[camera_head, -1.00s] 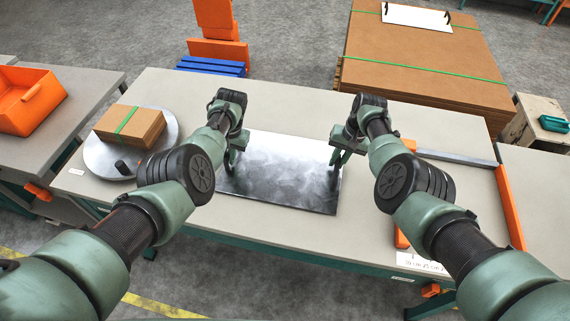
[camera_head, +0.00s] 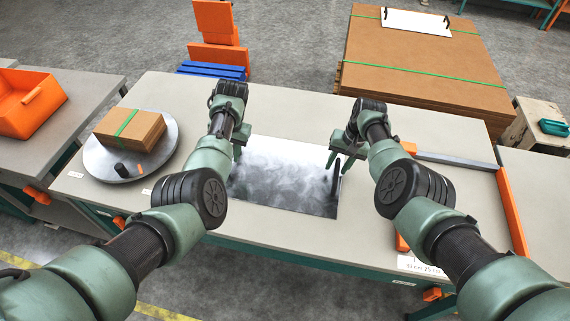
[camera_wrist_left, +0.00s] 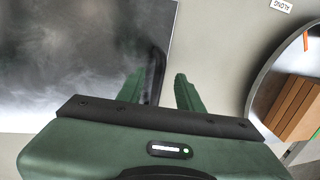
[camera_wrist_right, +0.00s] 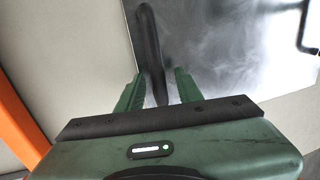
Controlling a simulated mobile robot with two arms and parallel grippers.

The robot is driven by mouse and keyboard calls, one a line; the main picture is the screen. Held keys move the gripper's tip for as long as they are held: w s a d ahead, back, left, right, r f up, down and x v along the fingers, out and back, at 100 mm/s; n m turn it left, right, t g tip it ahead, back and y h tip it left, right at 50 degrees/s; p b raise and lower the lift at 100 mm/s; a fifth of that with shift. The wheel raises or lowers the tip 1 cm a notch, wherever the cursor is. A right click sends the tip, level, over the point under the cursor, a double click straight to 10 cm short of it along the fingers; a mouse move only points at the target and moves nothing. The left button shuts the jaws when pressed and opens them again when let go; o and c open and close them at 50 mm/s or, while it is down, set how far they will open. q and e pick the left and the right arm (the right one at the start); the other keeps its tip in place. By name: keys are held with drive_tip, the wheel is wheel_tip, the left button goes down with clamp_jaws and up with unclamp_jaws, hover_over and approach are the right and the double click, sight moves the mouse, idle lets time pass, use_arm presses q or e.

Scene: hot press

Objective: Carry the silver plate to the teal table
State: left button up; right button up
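The silver plate (camera_head: 285,180) is a shiny flat sheet with a black handle at each end, lying on the pale worktop in front of me. My left gripper (camera_wrist_left: 158,82) is open over the plate's left end, and the left handle (camera_wrist_left: 157,62) shows between its fingers, closer to one of them. My right gripper (camera_wrist_right: 156,82) is open over the right end, and the right handle (camera_wrist_right: 149,40) shows between its fingers. Both grippers also show in the head view, left (camera_head: 238,152) and right (camera_head: 339,162). A teal-framed table (camera_head: 552,12) is partly visible at the far right.
A round grey disc (camera_head: 98,160) with a cardboard stack (camera_head: 130,130) is left of the plate. Orange and grey rails (camera_head: 511,212) stand on the right. Behind are a large brown stack (camera_head: 425,65) and an orange and blue stand (camera_head: 213,70).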

use_arm(q)
wheel_tip(320, 180, up, 7)
drive_tip(key=d, duration=0.1)
drive_tip(key=shift+s+d+r, duration=0.15)
drive_tip(key=shift+d+r, duration=0.05)
use_arm(e)
wheel_tip(320, 180, up, 12)
drive_tip(key=d, duration=0.2)
drive_tip(key=shift+s+d, duration=0.15)
drive_tip(key=shift+s, duration=0.05)
drive_tip(key=shift+f, duration=0.15)
